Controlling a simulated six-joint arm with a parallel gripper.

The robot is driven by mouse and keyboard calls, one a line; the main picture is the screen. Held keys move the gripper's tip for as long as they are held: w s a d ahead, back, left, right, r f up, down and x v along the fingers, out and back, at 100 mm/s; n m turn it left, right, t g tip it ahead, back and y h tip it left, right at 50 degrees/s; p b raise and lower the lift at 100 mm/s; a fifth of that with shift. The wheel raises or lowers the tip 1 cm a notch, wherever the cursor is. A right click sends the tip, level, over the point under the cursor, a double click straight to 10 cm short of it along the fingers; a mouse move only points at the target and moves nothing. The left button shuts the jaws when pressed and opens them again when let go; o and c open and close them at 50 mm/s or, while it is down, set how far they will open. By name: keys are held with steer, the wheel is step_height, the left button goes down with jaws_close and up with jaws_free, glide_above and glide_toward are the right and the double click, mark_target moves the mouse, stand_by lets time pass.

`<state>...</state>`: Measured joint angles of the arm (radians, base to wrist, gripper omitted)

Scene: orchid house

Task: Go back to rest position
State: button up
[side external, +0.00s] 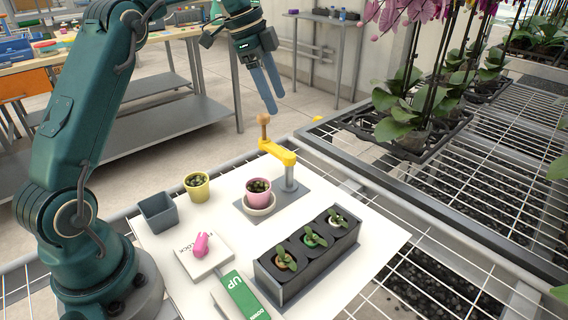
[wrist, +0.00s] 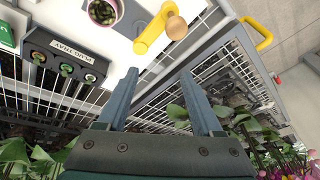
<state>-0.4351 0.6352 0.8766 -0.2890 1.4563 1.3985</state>
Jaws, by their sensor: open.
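My gripper (side external: 267,92) is raised in the air above the far edge of the white board. In the wrist view its two fingers (wrist: 165,98) are spread apart with nothing between them. Below it stands a yellow crank arm (side external: 277,152) with a wooden knob (side external: 264,125) on a grey post. The crank also shows in the wrist view (wrist: 149,33), beyond the fingertips and apart from them.
A pink pot (side external: 258,195) sits on a saucer beside the post. A yellow pot (side external: 197,187), a grey square pot (side external: 158,213), a black plug tray (side external: 309,258) and a green UP/DOWN switch (side external: 240,298) share the board. Orchids (side external: 412,110) stand at the right.

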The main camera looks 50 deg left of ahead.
steer(key=s+d+r+n+t+y, duration=0.1)
steer(key=s+d+r, duration=0.2)
steer(key=s+d, duration=0.25)
steer(key=s+d+r+n+t, duration=0.1)
steer(key=s+d+r, duration=0.3)
steer(key=s+d, duration=0.15)
steer(key=s+f+n+y, duration=0.1)
steer(key=s+f+n, duration=0.8)
steer(key=s, duration=0.3)
steer(key=shift+f, duration=0.55)
